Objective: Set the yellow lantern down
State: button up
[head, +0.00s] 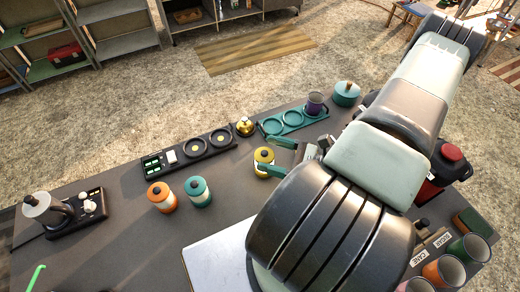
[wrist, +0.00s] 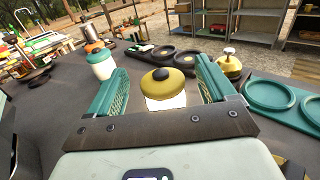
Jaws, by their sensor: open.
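The yellow lantern (head: 264,156) has a yellow lid with a black knob and a pale body. It appears to stand upright on the dark tailgate table, beside the tips of my gripper (head: 277,158) in the head view. In the wrist view, the yellow lantern (wrist: 163,88) lies between the two teal fingers of my gripper (wrist: 162,78). The fingers are open, with a gap showing on each side. The lantern's lower body and base are partly hidden by my gripper.
An orange lantern (head: 161,196) and a teal lantern (head: 198,191) stand to the left.

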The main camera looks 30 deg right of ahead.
jog(key=v, duration=0.7)
jog(key=shift+s+d, duration=0.3)
